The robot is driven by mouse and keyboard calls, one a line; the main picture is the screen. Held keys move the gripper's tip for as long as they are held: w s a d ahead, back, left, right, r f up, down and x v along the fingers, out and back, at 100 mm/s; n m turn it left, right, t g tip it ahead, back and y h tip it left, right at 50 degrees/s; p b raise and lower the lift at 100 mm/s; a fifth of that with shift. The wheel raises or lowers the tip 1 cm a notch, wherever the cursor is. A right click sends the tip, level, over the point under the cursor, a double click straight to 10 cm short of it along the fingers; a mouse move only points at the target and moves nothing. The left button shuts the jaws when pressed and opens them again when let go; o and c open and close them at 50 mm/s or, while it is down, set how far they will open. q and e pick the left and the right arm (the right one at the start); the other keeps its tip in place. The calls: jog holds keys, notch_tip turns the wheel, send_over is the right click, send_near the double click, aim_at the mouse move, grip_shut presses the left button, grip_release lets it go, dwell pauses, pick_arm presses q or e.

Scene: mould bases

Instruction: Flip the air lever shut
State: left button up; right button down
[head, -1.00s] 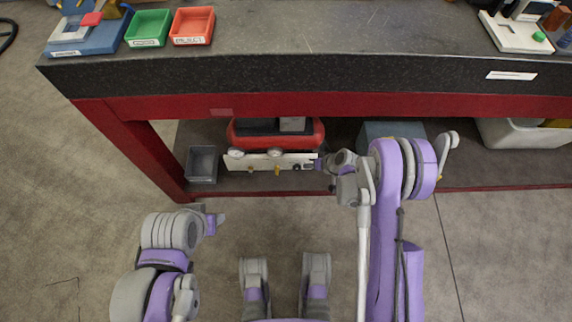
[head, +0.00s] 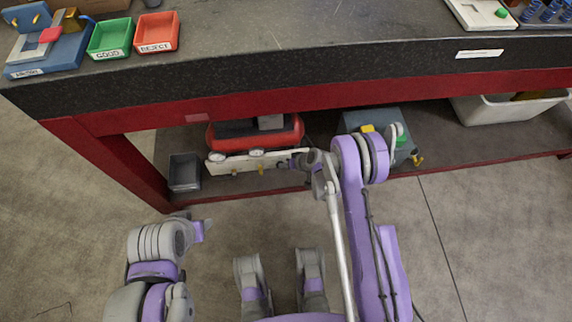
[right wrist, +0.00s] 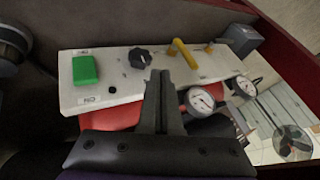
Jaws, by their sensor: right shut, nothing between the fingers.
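The yellow air lever (right wrist: 185,53) is on a white panel (right wrist: 112,65) of the red compressor under the bench. In the right wrist view its handle slants across the panel, right of a black knob (right wrist: 140,57). In the head view the lever (head: 261,169) is small, left of my right gripper (head: 285,163). My right gripper (right wrist: 160,78) is shut and empty, its tips in front of the panel near the knob and left of the lever; contact cannot be told. My left gripper (head: 203,230) hangs over the floor at lower left, its fingers unclear.
A green switch (right wrist: 85,70) and gauges (right wrist: 201,99) are by the panel. A grey bin (head: 185,172) stands left of the compressor, a grey-blue box (head: 365,120) to its right. The bench's red beam (head: 270,98) runs above.

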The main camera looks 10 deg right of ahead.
aim_at(260, 169)
jog(key=w+a+f+b, duration=0.1)
jog(key=w+a+f, duration=0.1)
jog(key=a+f, duration=0.2)
jog(key=shift+a, duration=1.2)
jog(key=shift+a, duration=0.1)
